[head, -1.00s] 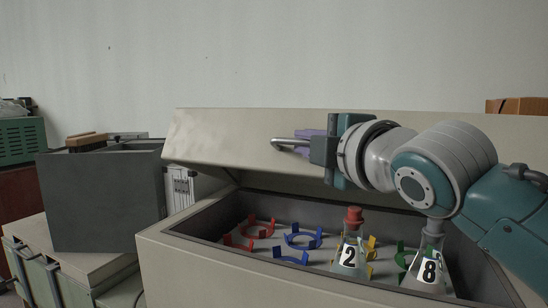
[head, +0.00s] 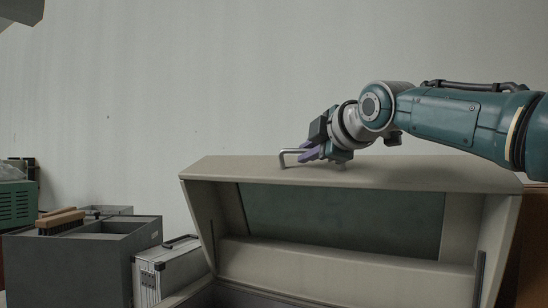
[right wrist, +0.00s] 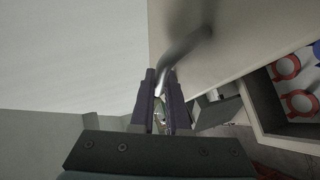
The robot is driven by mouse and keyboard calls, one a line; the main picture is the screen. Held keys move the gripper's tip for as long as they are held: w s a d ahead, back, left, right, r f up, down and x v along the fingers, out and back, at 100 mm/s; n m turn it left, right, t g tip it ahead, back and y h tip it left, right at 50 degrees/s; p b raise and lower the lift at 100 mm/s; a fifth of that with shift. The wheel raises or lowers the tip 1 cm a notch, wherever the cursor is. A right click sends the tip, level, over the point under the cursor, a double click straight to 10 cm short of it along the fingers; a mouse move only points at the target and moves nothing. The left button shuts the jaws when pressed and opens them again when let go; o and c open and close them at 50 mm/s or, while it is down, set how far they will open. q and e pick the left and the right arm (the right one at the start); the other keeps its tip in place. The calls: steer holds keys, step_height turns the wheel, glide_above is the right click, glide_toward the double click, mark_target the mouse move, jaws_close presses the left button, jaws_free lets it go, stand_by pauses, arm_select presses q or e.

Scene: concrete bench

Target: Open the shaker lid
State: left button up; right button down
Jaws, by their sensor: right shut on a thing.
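The shaker lid (head: 425,176) is a beige panel that stands raised, with its inner side and a dark window (head: 340,222) facing me. The metal lid handle (head: 286,155) sticks out at the lid's upper edge; it also shows in the right wrist view (right wrist: 187,44). My right gripper (head: 310,153) is shut on the handle, its purple fingers (right wrist: 160,98) around the bar. The wrist view also shows red ring clamps (right wrist: 288,68) inside the shaker at the right. The flasks are out of view. My left gripper is not seen.
Left of the shaker stand a dark grey box (head: 70,265), a silver case (head: 165,265) and a wooden-backed brush (head: 60,220). A green crate (head: 16,208) is at the far left.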

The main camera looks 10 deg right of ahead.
steer(key=shift+w+d+r, duration=0.1)
steer(key=shift+w, duration=0.2)
steer(key=c, duration=1.2)
jaws_free()
steer(key=o, duration=0.3)
